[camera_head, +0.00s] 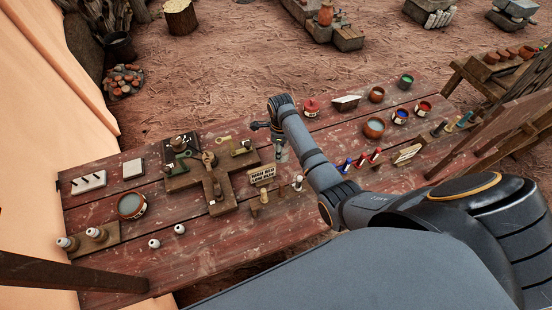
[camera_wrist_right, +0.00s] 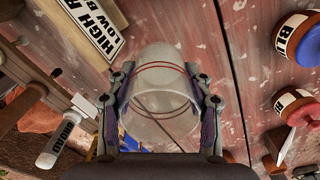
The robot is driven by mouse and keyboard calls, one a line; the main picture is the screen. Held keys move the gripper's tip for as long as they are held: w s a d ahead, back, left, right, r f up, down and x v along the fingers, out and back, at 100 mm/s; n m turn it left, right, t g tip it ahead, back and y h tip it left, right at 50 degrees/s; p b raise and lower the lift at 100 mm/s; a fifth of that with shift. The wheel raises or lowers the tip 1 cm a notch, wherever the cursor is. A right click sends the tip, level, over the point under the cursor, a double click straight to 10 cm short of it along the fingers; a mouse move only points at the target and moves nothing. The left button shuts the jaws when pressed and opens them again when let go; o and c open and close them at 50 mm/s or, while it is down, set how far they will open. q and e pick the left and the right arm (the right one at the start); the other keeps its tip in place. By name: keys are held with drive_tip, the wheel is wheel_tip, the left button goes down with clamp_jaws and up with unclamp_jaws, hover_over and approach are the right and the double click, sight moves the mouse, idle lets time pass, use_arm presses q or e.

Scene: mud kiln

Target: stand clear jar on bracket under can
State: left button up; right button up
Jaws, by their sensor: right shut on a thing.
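My right gripper (camera_head: 277,140) reaches over the middle of the table in the head view. In the right wrist view my right gripper (camera_wrist_right: 161,105) is shut on the clear jar (camera_wrist_right: 160,75), with one finger on each side. The jar is see-through, with a thin red line around it. In the head view the clear jar (camera_head: 282,154) is small and partly hidden by the gripper. A wooden stand (camera_head: 212,187) with brass and green fittings is left of the gripper. I cannot tell the bracket and the can apart for sure. My left gripper is not in view.
A "high red, low blue" sign (camera_head: 262,175) stands close to the jar. A blue pot (camera_wrist_right: 297,38) and a red pot (camera_wrist_right: 299,106) show in the wrist view. A round bowl (camera_head: 132,206) and small white-topped pieces are at the left. The front left tabletop is fairly clear.

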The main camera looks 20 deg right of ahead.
drive_tip(key=shift+f, duration=2.55)
drive_tip(key=o, duration=0.9)
drive_tip(key=shift+f, duration=0.1)
